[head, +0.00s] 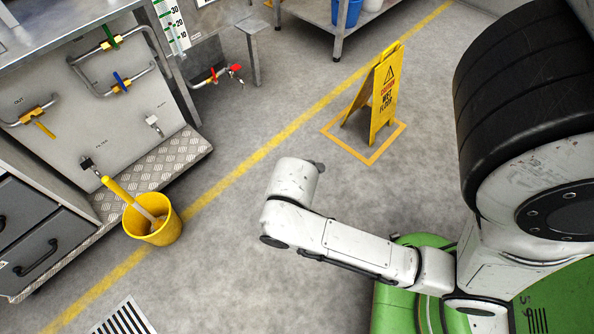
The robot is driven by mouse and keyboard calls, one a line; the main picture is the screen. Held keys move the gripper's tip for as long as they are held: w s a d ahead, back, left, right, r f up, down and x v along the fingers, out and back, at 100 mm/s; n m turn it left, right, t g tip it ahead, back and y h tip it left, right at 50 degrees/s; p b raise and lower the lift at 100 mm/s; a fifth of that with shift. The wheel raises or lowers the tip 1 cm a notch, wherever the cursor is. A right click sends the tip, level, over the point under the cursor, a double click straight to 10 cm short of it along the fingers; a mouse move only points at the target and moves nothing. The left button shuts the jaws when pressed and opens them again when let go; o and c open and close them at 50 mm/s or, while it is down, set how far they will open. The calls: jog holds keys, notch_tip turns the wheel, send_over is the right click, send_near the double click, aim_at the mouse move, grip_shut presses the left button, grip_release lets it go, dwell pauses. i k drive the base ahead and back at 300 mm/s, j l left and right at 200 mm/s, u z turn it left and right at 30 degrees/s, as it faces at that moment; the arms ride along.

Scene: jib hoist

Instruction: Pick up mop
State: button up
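The mop (119,189) stands tilted in a yellow bucket (150,235), its yellow handle leaning up and left out over the rim. Its lower end is inside the bucket, and the mop head is hard to make out. The handle's top end is in front of the metal cabinet, near a small black fitting. My white arm reaches in from the right and bends upward at its far end. A small dark part at that end may be my gripper (318,166); its fingers cannot be made out. It is well to the right of the mop, apart from it.
A yellow wet-floor sign (378,97) stands within a yellow floor outline. A metal cabinet with pipes and valves (115,100) and a tread-plate step (165,170) is at left. A floor grate (123,318) lies in front. Grey floor between bucket and arm is clear.

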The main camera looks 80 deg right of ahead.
aim_at(157, 223)
jog(key=i+j+z, duration=0.1)
jog(key=i+j, duration=0.25)
jog(key=i+j+z, duration=0.1)
jog(key=i+j, duration=0.2)
jog(key=j, duration=0.15)
jog(key=i+j+z, duration=0.15)
jog(key=i+j, duration=0.15)
jog(key=j, duration=0.15)
jog(key=i+j+z, duration=0.1)
jog(key=i+j, duration=0.15)
jog(key=j, duration=0.2)
jog(key=z, duration=1.6)
